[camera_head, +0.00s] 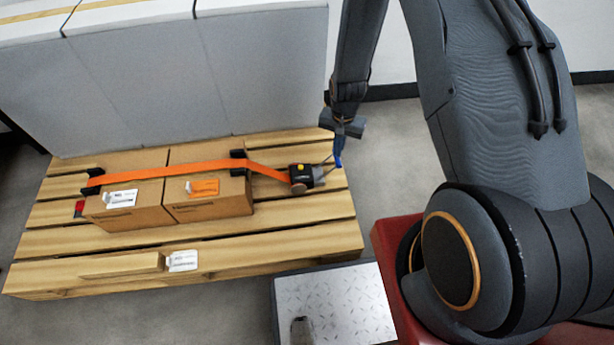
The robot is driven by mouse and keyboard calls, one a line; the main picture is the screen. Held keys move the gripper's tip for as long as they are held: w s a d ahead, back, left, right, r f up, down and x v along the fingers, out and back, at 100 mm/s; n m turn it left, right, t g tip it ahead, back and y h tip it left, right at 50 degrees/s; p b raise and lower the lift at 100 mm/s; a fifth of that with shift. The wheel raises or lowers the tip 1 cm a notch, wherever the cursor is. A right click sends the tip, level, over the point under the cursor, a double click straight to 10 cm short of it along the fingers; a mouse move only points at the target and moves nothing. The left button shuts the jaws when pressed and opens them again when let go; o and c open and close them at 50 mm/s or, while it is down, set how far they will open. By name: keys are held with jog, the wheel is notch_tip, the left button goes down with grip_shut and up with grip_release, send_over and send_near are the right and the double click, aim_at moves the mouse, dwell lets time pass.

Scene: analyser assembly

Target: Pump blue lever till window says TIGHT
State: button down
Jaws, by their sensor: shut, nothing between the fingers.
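The blue lever (338,160) sticks out at the right end of a dark ratchet (303,178) on the pallet's right side. A yellow spot shows on top of the ratchet; any window wording is too small to read. An orange strap (160,173) runs left from the ratchet over two cardboard boxes (207,194). My gripper (340,140) is shut and empty, pointing down right at the top of the blue lever. I cannot tell whether it touches the lever, as its fingertips partly overlap it.
The boxes stand on a wooden pallet (60,243). Black corner guards (238,160) sit under the strap. Grey cabinets (180,80) stand close behind the pallet. A metal tread plate (335,305) lies in front right. A cardboard piece (122,264) lies on the pallet's front.

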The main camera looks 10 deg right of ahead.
jog(key=shift+s+f+b, duration=0.1)
jog(key=shift+f+b, duration=0.45)
jog(key=shift+f, duration=0.9)
jog(key=shift+a+f, duration=0.2)
jog(key=shift+f, duration=0.05)
jog(key=shift+d+f+b, duration=0.25)
jog(key=shift+f+b, duration=0.05)
jog(key=shift+f, duration=0.05)
jog(key=shift+a+r+p, duration=0.1)
jog(key=shift+r+p, duration=1.65)
jog(key=shift+r, duration=0.6)
jog(key=shift+r, duration=0.1)
